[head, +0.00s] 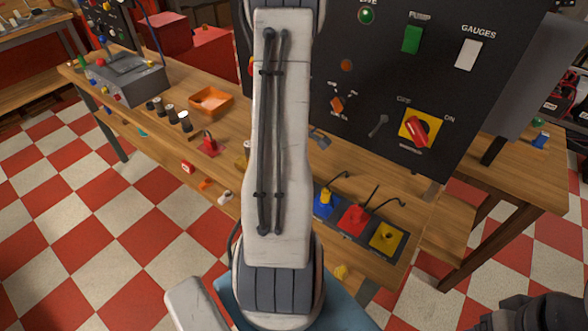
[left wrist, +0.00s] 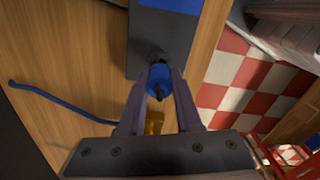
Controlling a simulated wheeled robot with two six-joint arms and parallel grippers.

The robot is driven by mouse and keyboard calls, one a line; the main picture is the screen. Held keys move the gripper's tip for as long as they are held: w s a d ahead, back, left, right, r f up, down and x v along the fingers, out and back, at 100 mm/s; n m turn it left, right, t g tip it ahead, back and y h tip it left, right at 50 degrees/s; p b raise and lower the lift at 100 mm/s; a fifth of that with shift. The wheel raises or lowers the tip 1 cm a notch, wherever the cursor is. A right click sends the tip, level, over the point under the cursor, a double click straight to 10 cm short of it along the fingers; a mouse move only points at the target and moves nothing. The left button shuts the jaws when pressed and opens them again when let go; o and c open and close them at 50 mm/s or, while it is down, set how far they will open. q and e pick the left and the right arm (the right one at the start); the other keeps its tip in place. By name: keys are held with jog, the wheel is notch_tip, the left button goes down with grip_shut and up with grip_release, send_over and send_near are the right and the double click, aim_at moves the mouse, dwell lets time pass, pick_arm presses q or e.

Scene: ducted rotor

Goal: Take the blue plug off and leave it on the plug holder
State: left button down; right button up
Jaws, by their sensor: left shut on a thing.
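In the left wrist view, my left gripper (left wrist: 159,74) is shut on the blue plug (left wrist: 158,82), with one finger on each side of it. A dark block with a blue panel (left wrist: 168,4) lies just beyond the plug. A dark round part sits between plug and block; I cannot tell whether they are joined. In the head view, a white arm link covers the middle, and the left gripper and held plug are hidden. Blue (head: 324,208), red (head: 352,219) and yellow (head: 387,237) square pieces sit on a dark strip. I cannot identify the plug holder.
An orange tray (head: 211,101) and a grey box (head: 126,79) are at left. A blue cord (left wrist: 65,107) lies on the wood. Thin cables rise by the coloured squares. Checkered floor shows beyond the edge.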

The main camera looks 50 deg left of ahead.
pick_arm(q)
jog(key=shift+f+b, duration=0.85)
jog(key=shift+f, duration=0.3)
jog(key=c, duration=0.5)
grip_release()
notch_tip(320, 180, up, 11)
jog(key=shift+f, duration=0.2)
